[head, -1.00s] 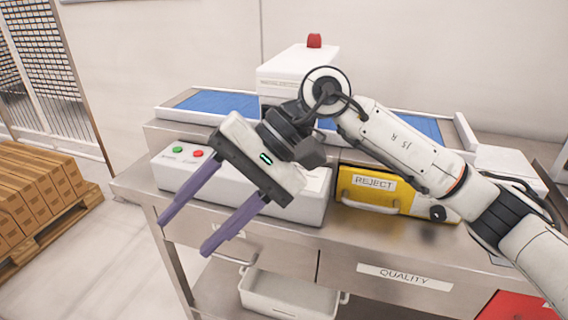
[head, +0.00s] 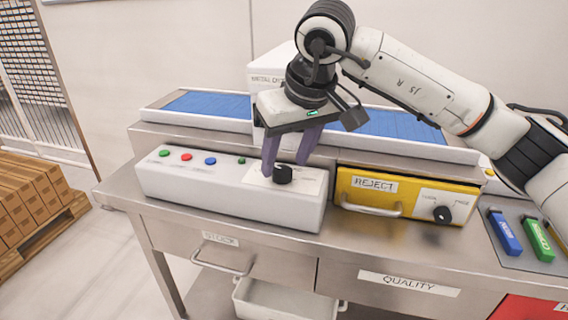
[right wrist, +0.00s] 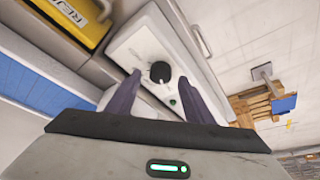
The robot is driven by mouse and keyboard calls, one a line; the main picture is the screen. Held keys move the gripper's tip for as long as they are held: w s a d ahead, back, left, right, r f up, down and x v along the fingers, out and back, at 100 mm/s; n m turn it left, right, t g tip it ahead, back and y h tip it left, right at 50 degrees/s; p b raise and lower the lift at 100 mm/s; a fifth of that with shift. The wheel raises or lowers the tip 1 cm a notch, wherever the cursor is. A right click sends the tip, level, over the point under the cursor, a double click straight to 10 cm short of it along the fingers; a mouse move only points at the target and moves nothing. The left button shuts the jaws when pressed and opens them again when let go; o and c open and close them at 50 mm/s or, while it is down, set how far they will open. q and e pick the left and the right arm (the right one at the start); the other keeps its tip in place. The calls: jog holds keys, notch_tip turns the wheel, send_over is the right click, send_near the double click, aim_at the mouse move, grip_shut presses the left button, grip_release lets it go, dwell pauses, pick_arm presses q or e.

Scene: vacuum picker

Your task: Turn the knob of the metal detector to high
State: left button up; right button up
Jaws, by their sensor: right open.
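The metal detector's white control box (head: 225,197) sits on the steel bench, with a black knob (head: 283,174) on a pale plate at its right end. The knob also shows in the right wrist view (right wrist: 160,72). My right gripper (head: 284,168) is open above the box, its purple fingers pointing down near the knob. In the right wrist view the knob lies between and just beyond the two fingertips (right wrist: 165,72); I see no contact. The detector housing (head: 262,78) stands behind, partly hidden by my right arm. My left gripper is not in view.
Green, red and blue buttons (head: 187,157) line the box's left part. A yellow REJECT box (head: 400,195) with its own black knob (head: 442,214) stands to the right. A blue conveyor belt (head: 215,104) runs behind. Blue and green handheld items (head: 505,234) lie at the right.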

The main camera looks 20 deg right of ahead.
jog(key=shift+x, duration=1.05)
jog(key=c, duration=1)
jog(key=shift+a, duration=0.1)
jog(key=shift+c, duration=0.2)
